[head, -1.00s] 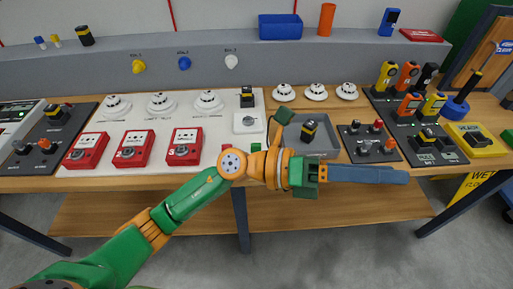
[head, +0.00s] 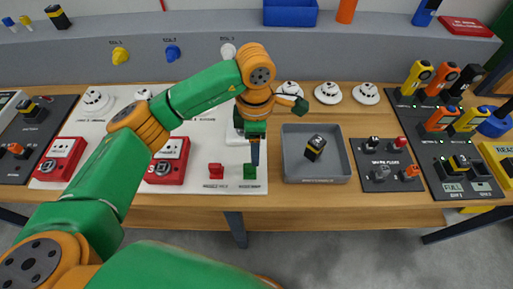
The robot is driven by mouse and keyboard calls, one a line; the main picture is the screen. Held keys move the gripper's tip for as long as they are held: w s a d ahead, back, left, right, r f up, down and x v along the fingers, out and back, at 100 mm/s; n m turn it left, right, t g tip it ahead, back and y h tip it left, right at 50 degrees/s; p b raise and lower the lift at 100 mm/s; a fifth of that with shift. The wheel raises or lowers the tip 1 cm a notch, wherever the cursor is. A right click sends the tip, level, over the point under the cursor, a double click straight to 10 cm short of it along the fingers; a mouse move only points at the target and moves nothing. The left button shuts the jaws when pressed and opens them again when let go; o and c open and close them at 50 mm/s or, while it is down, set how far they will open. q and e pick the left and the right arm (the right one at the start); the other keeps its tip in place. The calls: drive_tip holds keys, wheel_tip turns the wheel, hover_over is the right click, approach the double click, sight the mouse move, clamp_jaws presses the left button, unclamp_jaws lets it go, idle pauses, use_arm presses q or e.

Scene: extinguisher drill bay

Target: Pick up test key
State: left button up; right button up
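Two small key-like pieces, one red (head: 216,171) and one green (head: 249,172), stand at the front right of the white board (head: 200,186). Their labels are too small to read, so I cannot tell which is the test key. My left gripper (head: 255,160) points down just behind and above the green piece, in front of a white switch box (head: 236,136) that it partly hides. My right gripper is not in view.
Red call boxes (head: 167,160) and white detectors (head: 327,93) surround the area; my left arm hides some. A dark panel (head: 386,186) with knobs stands further right.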

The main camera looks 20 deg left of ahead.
sight(250, 169)
use_arm(q)
drive_tip(key=shift+s+a+f+p, duration=0.1)
drive_tip(key=shift+s+f+p, duration=0.3)
drive_tip(key=shift+s+p, duration=0.2)
drive_tip(key=shift+s+a+f+p, duration=0.1)
drive_tip(key=shift+s+f+p, duration=0.3)
drive_tip(key=shift+s, duration=0.2)
wheel_tip(250, 169, down, 4)
drive_tip(key=shift+r+p, duration=0.1)
drive_tip(key=shift+p, duration=0.3)
drive_tip(key=shift+w, duration=0.3)
drive_tip(key=shift+c, duration=0.3)
drive_tip(key=shift+s, duration=0.25)
clamp_jaws()
drive_tip(key=shift+w, duration=0.1)
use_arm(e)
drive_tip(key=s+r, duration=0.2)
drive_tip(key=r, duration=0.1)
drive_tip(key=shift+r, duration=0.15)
